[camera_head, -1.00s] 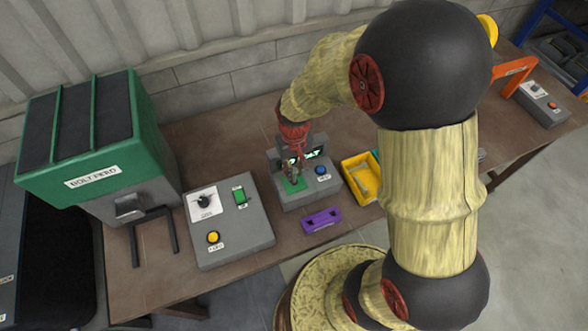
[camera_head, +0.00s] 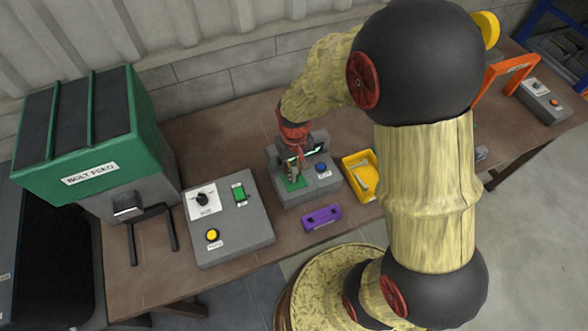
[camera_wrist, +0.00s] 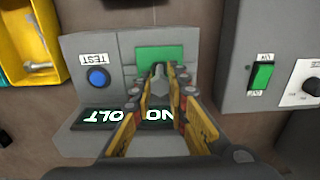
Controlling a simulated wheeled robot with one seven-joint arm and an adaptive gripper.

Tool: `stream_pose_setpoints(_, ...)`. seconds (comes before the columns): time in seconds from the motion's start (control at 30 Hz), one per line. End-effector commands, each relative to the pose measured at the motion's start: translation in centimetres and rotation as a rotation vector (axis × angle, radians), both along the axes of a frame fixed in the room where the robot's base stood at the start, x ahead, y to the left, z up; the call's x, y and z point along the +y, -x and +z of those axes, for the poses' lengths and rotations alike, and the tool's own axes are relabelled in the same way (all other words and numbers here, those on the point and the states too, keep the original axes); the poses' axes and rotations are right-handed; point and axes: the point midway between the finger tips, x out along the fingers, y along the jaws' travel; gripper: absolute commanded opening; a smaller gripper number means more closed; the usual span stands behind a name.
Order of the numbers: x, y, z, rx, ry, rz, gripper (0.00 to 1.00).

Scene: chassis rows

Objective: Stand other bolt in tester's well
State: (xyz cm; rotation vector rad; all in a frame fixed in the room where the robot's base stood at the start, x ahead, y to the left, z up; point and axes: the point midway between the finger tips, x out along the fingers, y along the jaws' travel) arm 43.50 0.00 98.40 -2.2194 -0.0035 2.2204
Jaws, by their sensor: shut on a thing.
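The tester (camera_head: 305,190) is a grey box with a lit screen, a blue TEST button and a green top plate (camera_wrist: 160,56). Its screen (camera_wrist: 97,116) shows upside down in the wrist view and appears to read NO BOLT. My gripper (camera_wrist: 163,75) points down over the green plate, with its fingers shut on a bolt. Only a small grey bit of the bolt (camera_wrist: 158,68) shows between the fingertips. The fingers hide the well, so I cannot tell whether the bolt is inside it. Another bolt (camera_wrist: 38,66) lies in the yellow tray (camera_head: 352,164).
A grey control box (camera_head: 232,240) with a dial, a green switch and a yellow button stands left of the tester. The green-topped bolt feeder (camera_head: 140,85) is farther left. A purple piece (camera_head: 321,218) lies in front of the tester. An orange frame (camera_head: 520,64) stands at the far right.

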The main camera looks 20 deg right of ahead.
Motion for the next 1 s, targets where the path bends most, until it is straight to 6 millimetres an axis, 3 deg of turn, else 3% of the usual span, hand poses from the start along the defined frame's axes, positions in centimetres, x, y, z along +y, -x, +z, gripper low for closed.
stream_pose_setpoints(0.87,0.0,0.0,-2.4,0.0,0.0,0.0,0.0)
stream_pose_setpoints(0.9,0.0,0.0,-2.4,-0.001,0.0,0.0,0.17)
stream_pose_setpoints(1.0,0.0,0.0,-2.3,-0.001,0.0,0.0,0.23)
